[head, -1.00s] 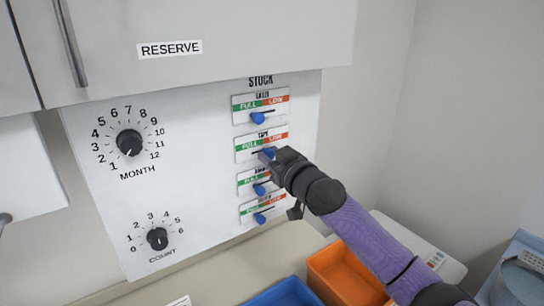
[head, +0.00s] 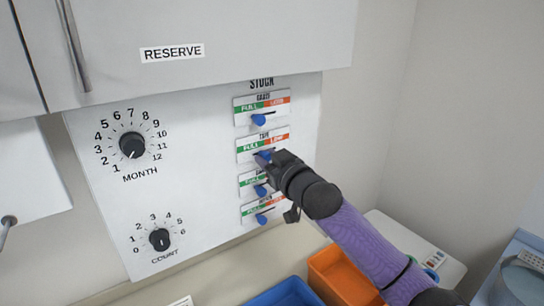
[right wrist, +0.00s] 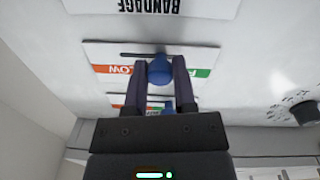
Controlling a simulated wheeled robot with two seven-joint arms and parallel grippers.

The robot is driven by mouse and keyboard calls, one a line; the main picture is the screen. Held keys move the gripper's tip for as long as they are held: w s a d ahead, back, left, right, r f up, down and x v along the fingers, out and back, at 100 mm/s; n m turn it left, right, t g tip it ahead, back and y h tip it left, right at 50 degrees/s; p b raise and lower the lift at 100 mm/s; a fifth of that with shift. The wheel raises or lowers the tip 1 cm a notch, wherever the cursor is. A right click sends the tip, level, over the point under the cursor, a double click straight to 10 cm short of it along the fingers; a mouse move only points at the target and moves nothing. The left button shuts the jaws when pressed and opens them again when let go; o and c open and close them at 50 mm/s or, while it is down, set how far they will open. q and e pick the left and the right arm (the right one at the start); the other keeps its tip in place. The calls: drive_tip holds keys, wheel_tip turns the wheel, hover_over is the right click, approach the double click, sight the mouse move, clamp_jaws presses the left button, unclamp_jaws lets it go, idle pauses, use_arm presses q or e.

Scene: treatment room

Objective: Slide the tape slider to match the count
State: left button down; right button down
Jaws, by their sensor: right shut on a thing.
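The tape slider's plate (head: 247,146) is the second one down under STOCK, with a green FULL side on the left and a red LOW side on the right. My right gripper (head: 264,155) is shut on its blue knob (right wrist: 159,70), which sits near the middle of the plate. Bare slot shows on the LOW side of the knob in the right wrist view. The count dial (head: 159,239) is a black knob with numbers 0 to 6 at the lower left of the panel; its pointer is too small to read surely. My left gripper is not in view.
Another slider (head: 259,119) is above, and two more (head: 261,190) (head: 261,219) are close below my right gripper. A month dial (head: 132,145) is at the left. The RESERVE cabinet (head: 230,25) overhangs the panel. A blue bin (head: 282,294) and an orange bin (head: 340,280) stand below.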

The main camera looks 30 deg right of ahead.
drive_tip(key=shift+s+a, duration=0.1)
drive_tip(key=shift+a, duration=0.85)
drive_tip(key=shift+d, duration=0.15)
drive_tip(key=c, duration=0.7)
unclamp_jaws()
drive_tip(key=shift+o, duration=1.3)
drive_tip(key=shift+a, duration=0.25)
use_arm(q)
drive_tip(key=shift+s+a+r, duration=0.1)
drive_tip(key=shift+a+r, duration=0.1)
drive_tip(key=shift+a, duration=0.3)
use_arm(e)
drive_tip(key=shift+d, duration=0.1)
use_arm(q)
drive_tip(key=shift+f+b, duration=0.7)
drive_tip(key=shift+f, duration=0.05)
use_arm(e)
drive_tip(key=s+d, duration=0.1)
drive_tip(key=s, duration=0.9)
